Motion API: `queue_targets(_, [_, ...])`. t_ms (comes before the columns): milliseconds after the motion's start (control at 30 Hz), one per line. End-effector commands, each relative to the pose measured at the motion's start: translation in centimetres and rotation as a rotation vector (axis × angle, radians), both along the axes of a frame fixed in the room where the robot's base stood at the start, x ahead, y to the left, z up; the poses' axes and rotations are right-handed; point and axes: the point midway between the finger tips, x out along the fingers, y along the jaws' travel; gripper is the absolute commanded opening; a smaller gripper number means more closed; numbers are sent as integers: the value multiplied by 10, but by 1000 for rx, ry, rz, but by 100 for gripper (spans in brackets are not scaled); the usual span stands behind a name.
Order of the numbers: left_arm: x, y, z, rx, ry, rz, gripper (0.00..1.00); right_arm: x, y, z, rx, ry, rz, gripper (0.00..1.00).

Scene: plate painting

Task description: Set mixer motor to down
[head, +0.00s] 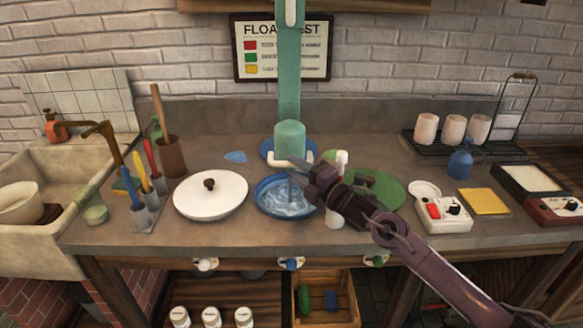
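The mixer is a green column (289,80) with a rounded green motor head (290,140) and a white bar handle (280,161) across its lower part. The head is above a blue bowl (262,200) of swirled pale liquid. A thin shaft seems to go down into the bowl. My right gripper (302,172) is at the right side of the handle, close to it and over the bowl's right edge. Its fingers overlap the handle's end, so I cannot tell whether they touch or grip it. My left gripper is not in view.
A white lidded pan (211,195) lies left of the bowl. A white control box (444,213) stands to the right. A second blue dish (270,150) sits behind the mixer.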

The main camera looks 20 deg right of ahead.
Motion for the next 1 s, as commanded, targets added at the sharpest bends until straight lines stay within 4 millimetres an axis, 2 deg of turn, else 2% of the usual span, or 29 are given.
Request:
queue_targets(100, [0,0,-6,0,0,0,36,-20,-11,-7,-4,3,0,36])
queue_targets(333, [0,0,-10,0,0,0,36,-44,-25,-10,-2,4,1,36])
queue_targets(900, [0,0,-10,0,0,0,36,-49,-27,-9,0,4,1,36])
queue_targets(1000, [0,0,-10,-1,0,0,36,-52,-23,-16,24,36,-11,36])
